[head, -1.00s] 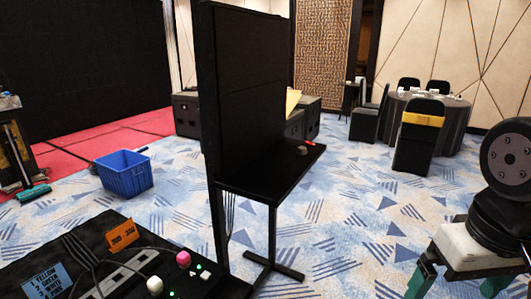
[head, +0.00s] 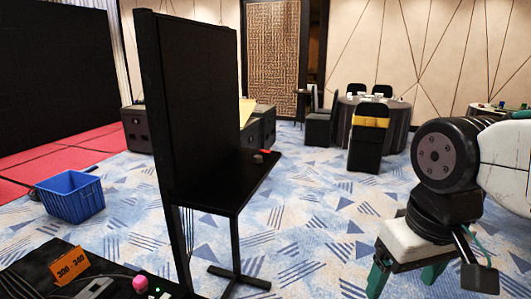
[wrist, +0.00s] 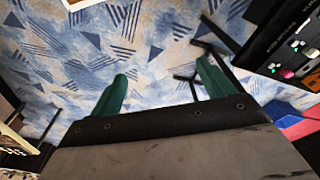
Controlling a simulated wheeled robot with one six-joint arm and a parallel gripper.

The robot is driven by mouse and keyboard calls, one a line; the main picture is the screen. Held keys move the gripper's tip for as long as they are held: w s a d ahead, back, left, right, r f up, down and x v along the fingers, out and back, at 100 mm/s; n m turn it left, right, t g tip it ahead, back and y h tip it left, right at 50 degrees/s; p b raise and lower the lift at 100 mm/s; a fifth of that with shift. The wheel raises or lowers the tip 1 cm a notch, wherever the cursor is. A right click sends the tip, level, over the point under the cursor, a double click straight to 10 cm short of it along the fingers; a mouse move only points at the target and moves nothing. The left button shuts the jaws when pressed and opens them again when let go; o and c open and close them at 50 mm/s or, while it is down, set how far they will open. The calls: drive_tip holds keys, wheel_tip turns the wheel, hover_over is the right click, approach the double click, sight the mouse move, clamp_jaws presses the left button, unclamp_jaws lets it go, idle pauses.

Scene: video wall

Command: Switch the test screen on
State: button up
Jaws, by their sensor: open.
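A tall black screen panel (head: 195,95) stands upright left of centre in the head view.
A black desk (head: 30,268) at the lower left bears an orange "300 - 340" card (head: 71,264) and a pink knob (head: 140,282). A blue crate (head: 72,197) lies beyond it. A chair (head: 368,145) and round table stand at the back. Carpet right of the shelf is clear.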

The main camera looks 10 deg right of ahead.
clamp_jaws()
idle(1.4)
